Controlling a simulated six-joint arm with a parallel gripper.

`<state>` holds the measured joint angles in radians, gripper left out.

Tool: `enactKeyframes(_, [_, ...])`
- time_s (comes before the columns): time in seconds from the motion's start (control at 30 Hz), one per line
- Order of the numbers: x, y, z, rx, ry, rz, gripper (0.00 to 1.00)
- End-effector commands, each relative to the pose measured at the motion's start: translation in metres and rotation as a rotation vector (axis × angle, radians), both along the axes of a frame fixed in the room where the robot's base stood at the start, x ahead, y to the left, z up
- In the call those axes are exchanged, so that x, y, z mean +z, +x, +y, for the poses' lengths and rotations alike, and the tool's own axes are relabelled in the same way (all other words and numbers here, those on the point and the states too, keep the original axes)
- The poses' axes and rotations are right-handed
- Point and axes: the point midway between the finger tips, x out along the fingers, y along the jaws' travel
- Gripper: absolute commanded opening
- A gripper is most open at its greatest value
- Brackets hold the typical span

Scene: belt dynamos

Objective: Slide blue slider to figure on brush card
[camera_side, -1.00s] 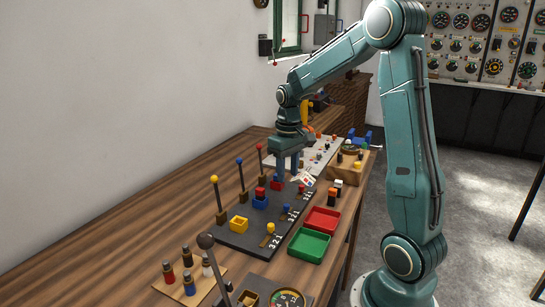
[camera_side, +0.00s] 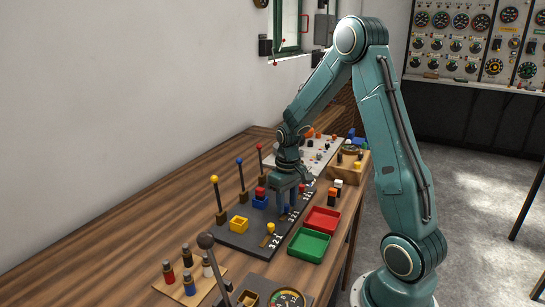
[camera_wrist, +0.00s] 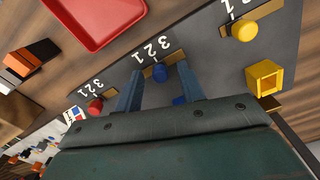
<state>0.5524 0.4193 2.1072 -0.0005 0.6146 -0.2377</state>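My gripper (camera_wrist: 160,90) is open, with one finger on each side of the blue knob and gaps visible. In the side view my gripper (camera_side: 287,210) is low over the panel and mostly hides the blue slider. A white card with red and blue patches (camera_wrist: 75,114) lies near the red slider; its figure is too small to read. I cannot tell whether it is the brush card.
A red slider (camera_wrist: 95,105) and a yellow slider (camera_wrist: 243,30) flank the blue one. A yellow box (camera_wrist: 264,78), a blue box (camera_side: 260,202) and upright levers (camera_side: 240,175) stand behind. Red (camera_side: 322,220) and green (camera_side: 309,245) trays lie in front.

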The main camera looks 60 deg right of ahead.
Motion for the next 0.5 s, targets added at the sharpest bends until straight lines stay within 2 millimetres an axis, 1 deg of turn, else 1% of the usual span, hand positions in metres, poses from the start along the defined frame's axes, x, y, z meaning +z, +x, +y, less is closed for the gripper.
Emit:
enactKeyframes(0.13, [0.0000,-0.0001,0.0000,0.000,0.000,0.000,0.39])
enactKeyframes(0.33, [0.0001,-0.0001,0.0000,0.000,0.000,0.000,0.00])
enactKeyframes(0.5, [0.0002,-0.0001,-0.0002,0.000,0.000,0.000,0.00])
